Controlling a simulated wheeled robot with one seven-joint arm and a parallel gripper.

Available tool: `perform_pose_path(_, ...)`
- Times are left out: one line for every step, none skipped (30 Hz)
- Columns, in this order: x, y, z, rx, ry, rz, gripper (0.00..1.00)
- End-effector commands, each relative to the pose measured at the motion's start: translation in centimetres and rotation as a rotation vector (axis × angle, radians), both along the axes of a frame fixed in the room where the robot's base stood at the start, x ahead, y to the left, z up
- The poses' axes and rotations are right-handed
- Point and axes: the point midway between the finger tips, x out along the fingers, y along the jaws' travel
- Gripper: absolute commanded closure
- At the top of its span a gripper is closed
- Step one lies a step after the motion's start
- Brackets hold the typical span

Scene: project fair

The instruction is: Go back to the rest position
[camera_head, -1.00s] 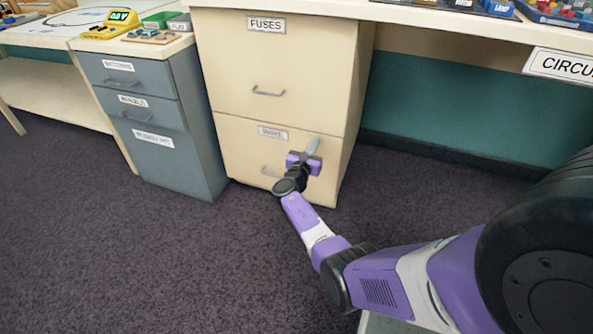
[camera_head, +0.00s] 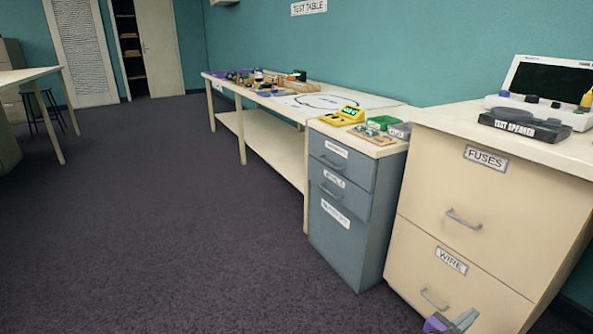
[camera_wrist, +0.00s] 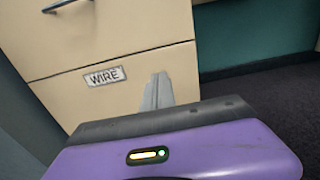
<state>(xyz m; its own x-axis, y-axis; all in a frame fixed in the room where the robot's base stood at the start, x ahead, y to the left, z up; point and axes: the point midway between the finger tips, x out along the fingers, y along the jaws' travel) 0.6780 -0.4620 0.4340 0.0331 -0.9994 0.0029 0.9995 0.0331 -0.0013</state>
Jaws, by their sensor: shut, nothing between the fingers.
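My gripper (camera_head: 465,320) shows at the bottom right of the head view, in front of the lower drawer of the cream cabinet (camera_head: 480,210). Its grey fingers are together and empty. In the wrist view my gripper (camera_wrist: 158,92) points at the cabinet front, just right of the WIRE label (camera_wrist: 105,76). The WIRE drawer (camera_head: 410,262) and the FUSES drawer (camera_head: 430,170) both look shut. I cannot tell whether the fingertips touch the cabinet.
A grey drawer unit (camera_head: 345,235) stands left of the cream cabinet. A long test table (camera_head: 265,140) runs along the teal wall. A test speaker (camera_head: 525,125) sits on the cabinet's top. Open carpet (camera_head: 170,220) fills the left and middle.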

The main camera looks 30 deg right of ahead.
Motion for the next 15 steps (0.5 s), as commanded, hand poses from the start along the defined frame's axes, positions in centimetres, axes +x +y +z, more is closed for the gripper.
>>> perform_pose_path(0.0,0.0,0.0,0.0,-0.011,0.0,1.0)
perform_pose_path(0.1,0.0,0.0,0.003,-0.024,0.004,1.0)
perform_pose_path(0.4,0.0,-0.2,0.01,-0.048,0.016,1.0)
perform_pose_path(0.7,0.0,-0.5,0.026,-0.077,0.028,1.0)
perform_pose_path(1.1,0.0,-0.9,0.047,-0.118,0.04,1.0)
perform_pose_path(1.9,0.0,-1.0,0.082,-0.196,0.059,1.0)
perform_pose_path(2.6,-0.1,-0.9,0.11,-0.267,0.075,1.0)
perform_pose_path(3.3,0.0,-0.7,0.14,-0.339,0.091,1.0)
perform_pose_path(3.9,0.3,-0.9,0.186,-0.435,0.11,1.0)
perform_pose_path(4.2,0.7,-1.3,0.223,-0.501,0.124,1.0)
perform_pose_path(4.5,1.3,-1.6,0.261,-0.566,0.139,1.0)
perform_pose_path(4.8,2.3,-2.2,0.315,-0.651,0.161,1.0)
perform_pose_path(5.1,3.1,-2.5,0.356,-0.717,0.177,1.0)
perform_pose_path(5.3,4.1,-2.9,0.399,-0.782,0.192,1.0)
perform_pose_path(5.6,5.6,-3.3,0.461,-0.87,0.214,1.0)
